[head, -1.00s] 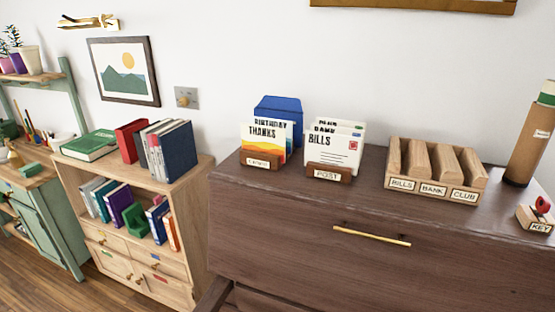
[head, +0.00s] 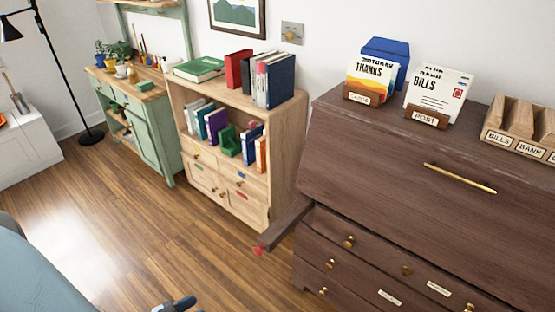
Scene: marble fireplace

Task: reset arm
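No gripper of mine can be made out in the head view. A small dark blue-grey part (head: 177,304) shows at the bottom edge, cut off by the frame, and I cannot tell what it is. The dark wood desk (head: 400,150) on the right has its slanted front closed, with a brass bar handle (head: 460,178) on it. A wooden arm (head: 287,222) with a red end sticks out from the desk's left side.
A pale bookcase (head: 280,160), a green cabinet (head: 152,140) and a floor lamp (head: 55,75) stand behind. The wooden floor (head: 120,220) is open in the middle.

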